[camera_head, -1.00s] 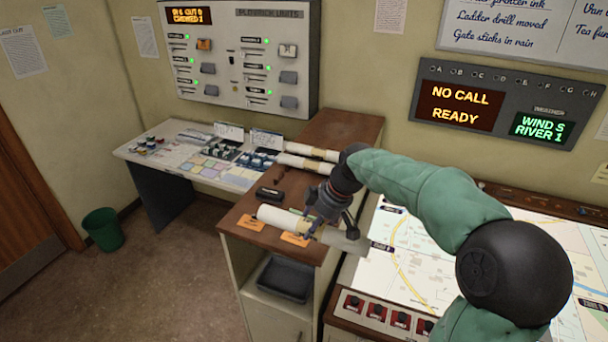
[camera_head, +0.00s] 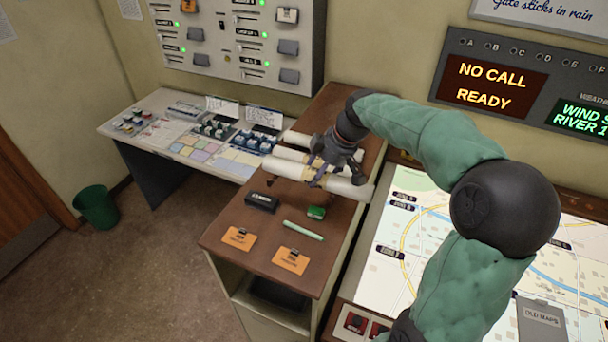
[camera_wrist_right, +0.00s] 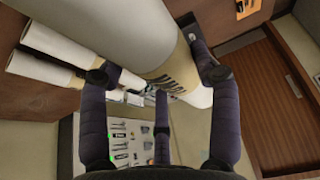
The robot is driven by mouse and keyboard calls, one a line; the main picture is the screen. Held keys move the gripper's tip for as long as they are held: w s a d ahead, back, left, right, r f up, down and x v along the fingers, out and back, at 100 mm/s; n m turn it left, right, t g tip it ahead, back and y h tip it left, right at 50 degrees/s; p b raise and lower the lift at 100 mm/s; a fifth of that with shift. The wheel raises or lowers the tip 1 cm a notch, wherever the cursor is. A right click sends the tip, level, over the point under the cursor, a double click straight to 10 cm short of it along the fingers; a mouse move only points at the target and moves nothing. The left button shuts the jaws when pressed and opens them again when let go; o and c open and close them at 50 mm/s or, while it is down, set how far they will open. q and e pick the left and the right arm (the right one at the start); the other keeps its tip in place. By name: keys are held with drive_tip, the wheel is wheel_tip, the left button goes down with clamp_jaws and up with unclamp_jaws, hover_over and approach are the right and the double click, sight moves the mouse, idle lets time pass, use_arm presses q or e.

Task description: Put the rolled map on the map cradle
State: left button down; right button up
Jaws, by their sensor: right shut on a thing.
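The rolled map (camera_head: 350,188) is a thick pale roll with a cream band. My right gripper (camera_head: 322,175) is shut around its middle, over the back part of the brown cabinet top. In the right wrist view the map (camera_wrist_right: 140,35) runs diagonally between the fingers (camera_wrist_right: 153,70). Two other pale rolls lie side by side just behind it in the head view; they also show at the left of the wrist view (camera_wrist_right: 62,42). A map cradle cannot be made out clearly; the rolls and gripper cover that area. Whether the held map touches anything below cannot be told. My left gripper is out of view.
The cabinet top (camera_head: 262,225) carries a black box (camera_head: 262,202), a small green item (camera_head: 316,212), a green cylinder (camera_head: 304,231) and two orange tags (camera_head: 239,238). A console desk (camera_head: 150,125) stands left, a lit map table (camera_head: 410,250) right. The wall is close behind.

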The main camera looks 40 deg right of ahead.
drive_tip(key=w+d+f, duration=0.1)
drive_tip(key=w+f, duration=0.2)
drive_tip(key=w+d+f+p, duration=0.1)
drive_tip(key=w+f, duration=0.2)
drive_tip(key=w, duration=0.1)
drive_tip(key=w+d+f+p, duration=0.1)
drive_tip(key=w+d+f, duration=0.1)
drive_tip(key=w, duration=0.2)
drive_tip(key=shift+w+f, duration=0.1)
drive_tip(key=shift+f, duration=0.3)
wheel_tip(320, 180, down, 4)
drive_tip(key=shift+w+r+p, duration=0.15)
drive_tip(key=shift+r+p, duration=0.1)
drive_tip(key=shift+p, duration=0.1)
drive_tip(key=shift+r, duration=0.1)
drive_tip(key=shift+f+b, duration=0.45)
drive_tip(key=o, duration=1.2)
